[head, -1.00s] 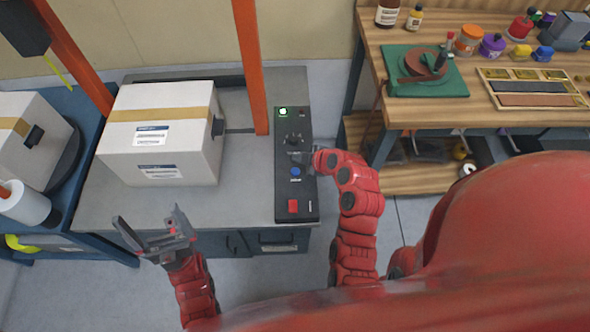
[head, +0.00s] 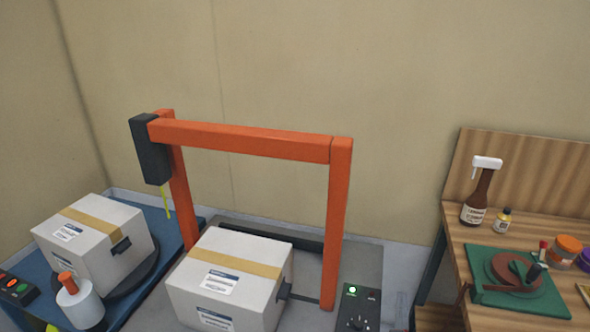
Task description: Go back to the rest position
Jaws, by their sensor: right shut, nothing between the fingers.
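My right gripper (head: 399,308) shows only as a small grey tip at the bottom edge of the head view, just right of the black control panel (head: 368,296). It is apart from the panel, shut and empty as far as it shows; the rest of it and its arm are below the frame. My left gripper is out of view. The panel has a lit green light at its top and a dark knob at the frame's bottom edge.
An orange frame (head: 245,141) stands over the grey table, with a taped white box (head: 220,285) beside its right post. Another box (head: 90,240) sits on the blue table at left, near a white roll (head: 80,303). The wooden bench (head: 455,245) at right holds bottles and a green mat (head: 500,296).

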